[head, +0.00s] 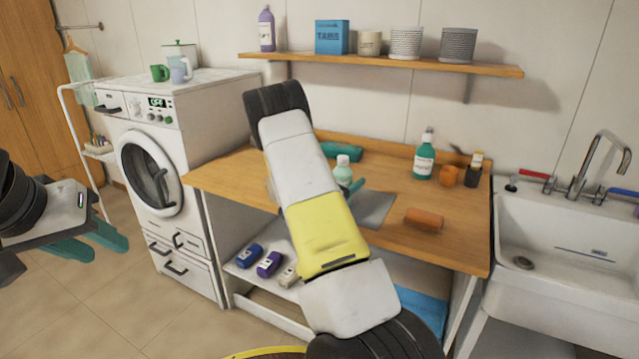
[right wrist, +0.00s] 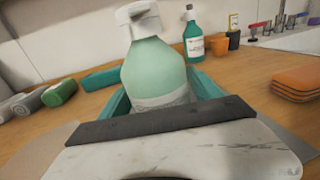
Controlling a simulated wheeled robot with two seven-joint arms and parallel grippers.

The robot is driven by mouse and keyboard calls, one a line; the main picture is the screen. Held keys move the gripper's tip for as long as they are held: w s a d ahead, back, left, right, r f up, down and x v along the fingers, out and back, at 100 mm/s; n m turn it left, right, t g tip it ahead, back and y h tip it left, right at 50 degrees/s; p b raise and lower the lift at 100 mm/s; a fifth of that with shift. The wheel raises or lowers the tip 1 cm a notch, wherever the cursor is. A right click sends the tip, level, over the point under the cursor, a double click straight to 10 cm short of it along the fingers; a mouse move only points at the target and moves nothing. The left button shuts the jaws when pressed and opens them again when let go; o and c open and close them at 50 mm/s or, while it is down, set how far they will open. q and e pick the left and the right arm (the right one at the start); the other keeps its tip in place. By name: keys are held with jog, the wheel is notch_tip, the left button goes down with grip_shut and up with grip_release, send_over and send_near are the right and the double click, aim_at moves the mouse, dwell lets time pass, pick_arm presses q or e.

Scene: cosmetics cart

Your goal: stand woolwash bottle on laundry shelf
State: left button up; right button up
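A mint-green bottle with a white cap (head: 343,168) stands on the wooden worktop (head: 225,180); its label is unreadable. In the right wrist view the same bottle (right wrist: 153,70) is between the teal fingers of my right gripper (right wrist: 163,100), one close on each side. Whether they press on it cannot be told. In the head view my right arm hides part of this gripper (head: 352,187). My left gripper (head: 98,245) is open and empty over the floor at the left. A wall shelf (head: 400,64) carries a purple bottle (head: 266,30) at its left end, with bare board beside it.
The shelf also holds a blue box (head: 331,37) and several pots. A green bottle (head: 423,160), orange cup (head: 447,176) and orange cloth stack (head: 424,220) are on the worktop. A washing machine (head: 150,120) stands left, a sink (head: 560,260) right. Bottles lie on the lower shelf.

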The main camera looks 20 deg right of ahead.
jog(key=c, duration=1.4)
grip_shut()
jog(key=shift+r, duration=0.15)
